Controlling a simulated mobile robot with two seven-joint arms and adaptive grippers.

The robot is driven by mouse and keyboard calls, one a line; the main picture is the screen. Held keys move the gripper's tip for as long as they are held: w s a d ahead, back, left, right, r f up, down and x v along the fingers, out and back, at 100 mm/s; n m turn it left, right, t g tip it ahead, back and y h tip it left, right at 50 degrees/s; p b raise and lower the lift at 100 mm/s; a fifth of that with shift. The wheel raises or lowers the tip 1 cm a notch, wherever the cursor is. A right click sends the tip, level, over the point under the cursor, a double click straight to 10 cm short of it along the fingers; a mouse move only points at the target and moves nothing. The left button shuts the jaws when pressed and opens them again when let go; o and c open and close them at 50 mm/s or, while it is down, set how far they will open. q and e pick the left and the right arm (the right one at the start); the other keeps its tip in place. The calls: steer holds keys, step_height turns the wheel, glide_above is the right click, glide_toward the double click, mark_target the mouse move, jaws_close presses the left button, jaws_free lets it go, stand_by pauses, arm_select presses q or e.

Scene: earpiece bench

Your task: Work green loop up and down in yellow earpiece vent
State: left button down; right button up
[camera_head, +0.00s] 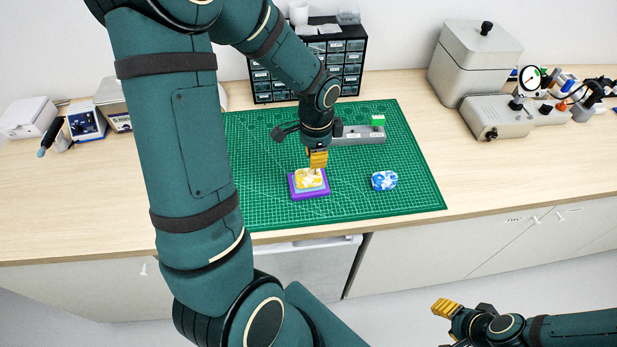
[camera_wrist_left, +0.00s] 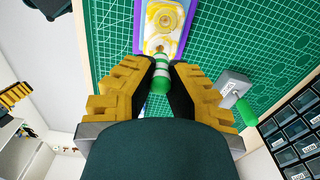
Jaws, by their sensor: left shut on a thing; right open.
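The yellow and white earpiece (camera_head: 308,181) sits on a purple-edged holder (camera_head: 312,195) on the cutting mat; the wrist view also shows the earpiece (camera_wrist_left: 165,20). My left gripper (camera_head: 318,166) points down just above it, shut on the green loop's handle (camera_wrist_left: 160,84), which is green with pale bands. The handle runs from between the fingers (camera_wrist_left: 162,64) toward the earpiece's near edge. The loop's tip is too small to see, so I cannot tell whether it is inside the vent. My right gripper (camera_head: 442,308) is open and empty, away from the bench.
A blue and white earpiece (camera_head: 384,181) lies on the green mat (camera_head: 410,190), right of the holder. A grey rack (camera_head: 358,137) with a green-topped piece (camera_head: 378,120) stands behind. A drawer cabinet (camera_head: 350,80) is at the back. The mat's front right is clear.

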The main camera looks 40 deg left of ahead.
arm_select(q)
steer(key=shift+r, duration=0.2)
steer(key=shift+r+p, duration=0.4)
steer(key=shift+p, duration=0.1)
steer(key=shift+f, duration=0.25)
stand_by(1.2)
steer(key=shift+r, duration=0.3)
steer(key=shift+r, duration=0.1)
stand_by(0.4)
steer(key=shift+r+p, duration=2.8)
steer(key=shift+r, duration=0.6)
